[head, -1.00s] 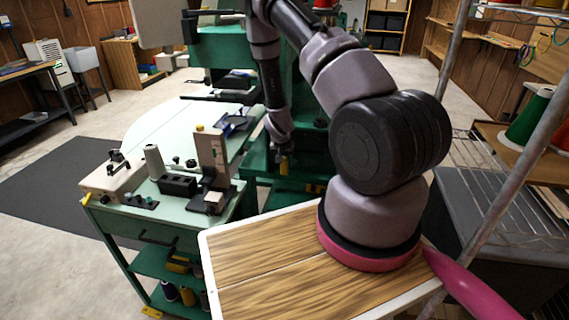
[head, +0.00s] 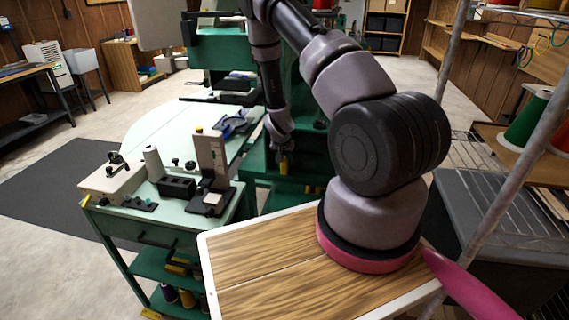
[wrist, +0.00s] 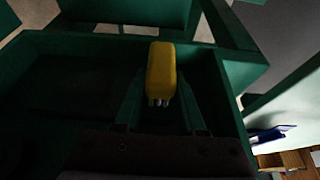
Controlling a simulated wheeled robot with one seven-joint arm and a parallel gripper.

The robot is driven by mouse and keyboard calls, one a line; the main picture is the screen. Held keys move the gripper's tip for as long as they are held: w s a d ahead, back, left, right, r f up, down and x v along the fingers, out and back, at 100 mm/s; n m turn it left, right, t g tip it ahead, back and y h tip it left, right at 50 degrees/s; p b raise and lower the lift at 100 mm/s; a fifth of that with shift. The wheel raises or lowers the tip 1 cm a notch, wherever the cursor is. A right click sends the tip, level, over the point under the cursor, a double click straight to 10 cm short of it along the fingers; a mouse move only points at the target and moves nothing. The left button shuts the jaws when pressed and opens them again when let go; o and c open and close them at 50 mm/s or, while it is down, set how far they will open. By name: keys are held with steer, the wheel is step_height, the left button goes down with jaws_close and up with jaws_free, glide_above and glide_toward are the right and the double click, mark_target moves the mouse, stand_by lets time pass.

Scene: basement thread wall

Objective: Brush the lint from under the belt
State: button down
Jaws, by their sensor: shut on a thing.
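My gripper (head: 281,152) reaches down at the green machine behind the pale green work table. It is shut on a yellow-handled tool, the brush (wrist: 161,72), which stands out between the fingers in the wrist view. A small bit of its yellow handle also shows below my gripper in the head view (head: 284,164). Several pale tips show at the near end of the yellow handle. The brush is over or inside a dark green walled recess (wrist: 225,88). I cannot make out the belt or any lint in the dark recess.
The pale green table (head: 160,125) carries a small machine (head: 118,175), a white cone (head: 153,162), black blocks and an upright plate (head: 211,158). A metal shelf with thread spools (head: 527,118) stands at the right. Open floor lies at the left.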

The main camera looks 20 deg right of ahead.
steer(key=shift+w+d, duration=0.2)
steer(key=shift+w, duration=0.05)
steer(key=shift+s, duration=0.1)
